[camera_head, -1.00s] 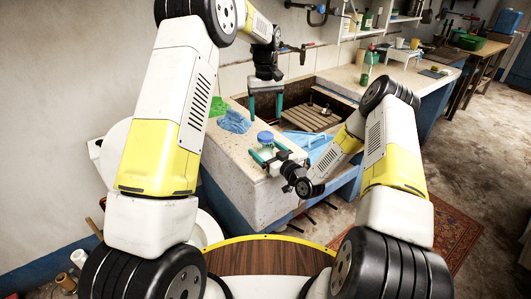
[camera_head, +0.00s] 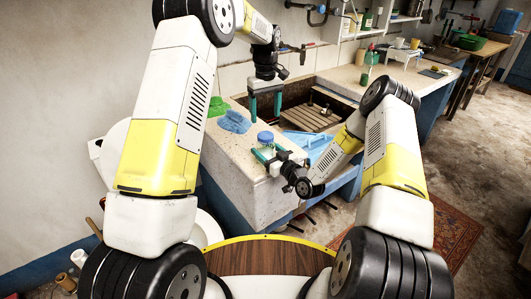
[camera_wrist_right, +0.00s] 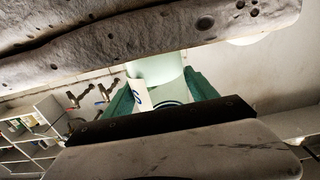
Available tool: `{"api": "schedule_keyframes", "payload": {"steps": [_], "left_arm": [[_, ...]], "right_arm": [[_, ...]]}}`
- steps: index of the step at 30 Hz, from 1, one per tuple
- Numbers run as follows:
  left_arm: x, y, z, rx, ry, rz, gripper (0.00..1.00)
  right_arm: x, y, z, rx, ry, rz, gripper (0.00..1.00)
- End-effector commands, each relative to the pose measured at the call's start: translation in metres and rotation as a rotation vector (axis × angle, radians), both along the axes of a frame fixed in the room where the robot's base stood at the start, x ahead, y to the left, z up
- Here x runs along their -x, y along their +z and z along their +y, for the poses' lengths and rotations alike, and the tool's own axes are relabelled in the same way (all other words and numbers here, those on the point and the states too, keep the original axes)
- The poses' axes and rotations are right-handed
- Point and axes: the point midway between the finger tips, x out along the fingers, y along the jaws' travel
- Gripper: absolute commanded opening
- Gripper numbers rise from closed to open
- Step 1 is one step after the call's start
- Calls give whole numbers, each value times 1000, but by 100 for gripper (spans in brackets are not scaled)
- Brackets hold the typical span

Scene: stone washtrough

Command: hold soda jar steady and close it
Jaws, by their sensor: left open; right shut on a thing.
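The soda jar (camera_head: 264,146), with a blue lid (camera_head: 265,137) at its top, stands upright near the front corner of the stone washtrough (camera_head: 255,180). I cannot tell how firmly the lid sits. My right gripper (camera_head: 266,153) is shut on the jar's body from the front right. In the right wrist view, the pale jar (camera_wrist_right: 155,68) with a white label shows between the green fingers (camera_wrist_right: 162,95). My left gripper (camera_head: 265,115) points down, open and empty, above and behind the lid, apart from it.
A blue cloth-like thing (camera_head: 234,122) and a green object (camera_head: 218,106) lie left of the jar. The basin with a wooden slatted rack (camera_head: 314,118) is behind to the right. A blue object (camera_head: 306,140) lies just right of the jar.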

Motion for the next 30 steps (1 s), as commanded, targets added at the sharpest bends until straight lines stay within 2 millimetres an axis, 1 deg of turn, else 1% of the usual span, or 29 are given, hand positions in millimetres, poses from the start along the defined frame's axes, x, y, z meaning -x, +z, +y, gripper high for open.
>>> {"api": "schedule_keyframes", "payload": {"steps": [3, 9, 12, 15, 19, 30], "left_arm": [[0, 0, 1, 0, 225, 1, 72], [0, 0, 0, 0, 598, 0, 72], [0, 0, 0, 0, 741, 0, 72], [0, 0, 0, 0, 837, 0, 72], [0, 0, 0, 0, 903, -1, 72], [0, -1, 0, 0, 914, -1, 72]], "right_arm": [[0, 0, 0, 1, 0, 1, 0], [0, 0, 0, 1, 0, 1, 0], [0, 0, 0, 1, 0, 1, 0], [0, 0, 0, 1, 0, 1, 0], [0, -1, 0, 1, 0, 1, 0], [0, -1, 0, 1, 0, 1, 0]]}}
